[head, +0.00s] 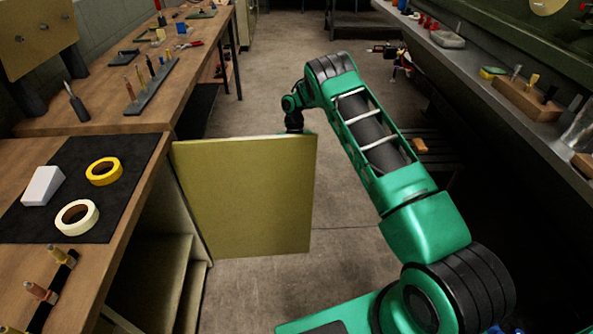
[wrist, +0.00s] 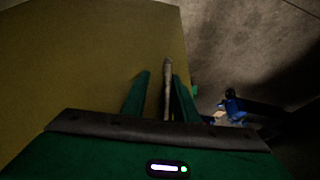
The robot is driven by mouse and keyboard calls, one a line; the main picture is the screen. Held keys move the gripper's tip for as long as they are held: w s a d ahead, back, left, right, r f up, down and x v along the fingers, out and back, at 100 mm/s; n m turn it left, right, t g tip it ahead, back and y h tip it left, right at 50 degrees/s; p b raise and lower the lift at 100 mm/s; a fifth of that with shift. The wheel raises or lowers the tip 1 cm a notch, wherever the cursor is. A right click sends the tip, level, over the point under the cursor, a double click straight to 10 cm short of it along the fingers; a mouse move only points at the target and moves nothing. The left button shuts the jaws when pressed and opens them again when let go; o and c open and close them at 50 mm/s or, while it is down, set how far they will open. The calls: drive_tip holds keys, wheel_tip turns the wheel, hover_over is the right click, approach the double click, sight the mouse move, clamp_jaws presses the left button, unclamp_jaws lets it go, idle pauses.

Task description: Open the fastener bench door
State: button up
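The fastener bench door (head: 245,200) is a flat olive-yellow panel. In the head view it stands swung out from the bench's open cabinet (head: 160,275), into the aisle. Its face also fills the left of the wrist view (wrist: 90,60). A slim grey bar (wrist: 168,85), seemingly the door's handle, shows near the panel's right edge. My gripper (wrist: 160,74) has its two green fingers on either side of this bar. A gap shows on the left; contact on the right is unclear. In the head view the door hides my fingers.
The wooden bench (head: 90,135) runs along the left, with a black mat (head: 105,225), tape rolls and tools on top. A grey shelf (head: 490,95) with several items lines the right. The concrete floor (head: 260,85) beyond the door is clear.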

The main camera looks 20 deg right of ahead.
drive_tip(key=shift+d, duration=0.3)
drive_tip(key=shift+d+r, duration=0.1)
drive_tip(key=v, duration=1)
drive_tip(key=shift+w+r, duration=0.25)
drive_tip(key=shift+w, duration=0.05)
